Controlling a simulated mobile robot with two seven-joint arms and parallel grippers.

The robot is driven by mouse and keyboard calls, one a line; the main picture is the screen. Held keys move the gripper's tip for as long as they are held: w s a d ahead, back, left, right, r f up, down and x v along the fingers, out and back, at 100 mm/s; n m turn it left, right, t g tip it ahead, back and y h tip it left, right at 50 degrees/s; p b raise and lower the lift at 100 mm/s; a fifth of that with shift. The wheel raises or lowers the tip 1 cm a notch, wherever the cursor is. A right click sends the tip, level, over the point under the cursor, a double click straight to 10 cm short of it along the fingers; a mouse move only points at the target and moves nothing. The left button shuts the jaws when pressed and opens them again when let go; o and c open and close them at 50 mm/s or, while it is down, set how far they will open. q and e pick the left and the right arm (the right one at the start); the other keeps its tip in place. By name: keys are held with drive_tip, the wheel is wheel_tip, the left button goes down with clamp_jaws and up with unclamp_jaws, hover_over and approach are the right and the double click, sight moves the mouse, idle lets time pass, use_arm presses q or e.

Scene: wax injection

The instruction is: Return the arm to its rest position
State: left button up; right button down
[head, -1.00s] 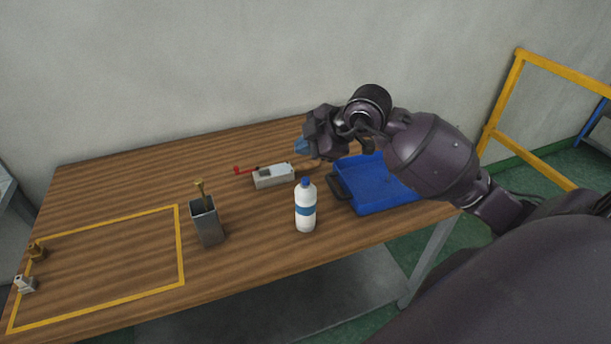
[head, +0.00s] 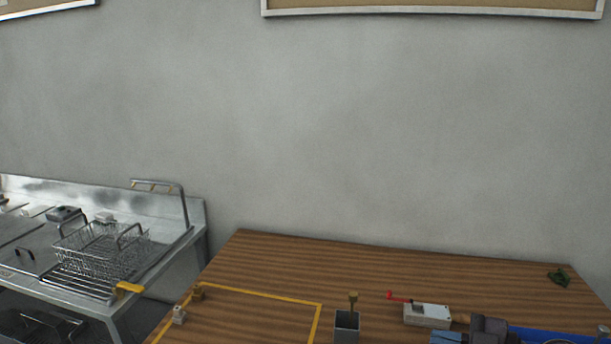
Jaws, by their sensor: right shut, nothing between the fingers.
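My right gripper (head: 448,337) shows at the bottom edge, right of the middle, with its bluish fingertips pointing left. It is shut and empty, just below the white box (head: 428,316) with a red lever. The dark hand (head: 490,330) lies in front of the left part of the blue tray (head: 545,333). The rest of my right arm is mostly cut off by the frame's lower edge. My left gripper is not in view.
A metal holder (head: 347,325) with a brass-coloured tool stands left of the box. A yellow outline (head: 270,294) has small parts at its left. A fryer station (head: 190,215) stands left.

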drive_tip(key=s+d+f+m+t+h, duration=0.1)
drive_tip(key=s+f+m+h, duration=0.5)
drive_tip(key=f, duration=0.6)
drive_tip(key=s+d+f+m+t+h, duration=0.2)
drive_tip(key=s+d+f+m+h, duration=0.1)
drive_tip(key=s+f+m+h, duration=0.3)
wheel_tip(320, 180, down, 7)
drive_tip(key=s+m, duration=0.2)
drive_tip(key=m, duration=0.2)
drive_tip(key=shift+s+m, duration=0.25)
drive_tip(key=shift+m, duration=0.05)
